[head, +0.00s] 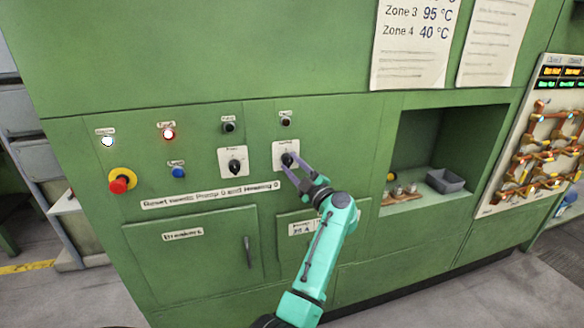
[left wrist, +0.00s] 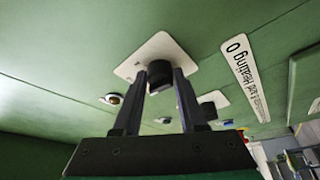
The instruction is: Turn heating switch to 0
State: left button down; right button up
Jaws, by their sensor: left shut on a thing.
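The heating switch is a black rotary knob (head: 286,158) on a white square plate (head: 279,150), the right one of two such knobs on the green panel. My left gripper (head: 292,165) reaches up to it from the lower right, with its fingertips at the knob. In the left wrist view, the black knob (left wrist: 160,75) sits between the two dark fingers, which are shut on it. The plate (left wrist: 150,52) shows behind it. The knob's pointer and the plate's markings are too small or hidden to read. My right gripper is not in view.
A similar knob (head: 235,166) is left of the heating switch. A red-and-yellow emergency button (head: 119,182), a blue button (head: 179,172) and lamps are further left. A label (head: 210,195) runs below the knobs. A recess (head: 465,142) holds a grey bin (head: 445,180) at right.

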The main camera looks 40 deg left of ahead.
pick_arm(q)
jog(key=shift+n, duration=0.7)
jog(key=shift+r, duration=0.1)
jog(key=shift+c, duration=2.3)
grip_release()
jog(key=v, duration=0.7)
jog(key=shift+d+p, duration=0.3)
jog(key=shift+p, duration=0.15)
jog(key=shift+a, duration=0.1)
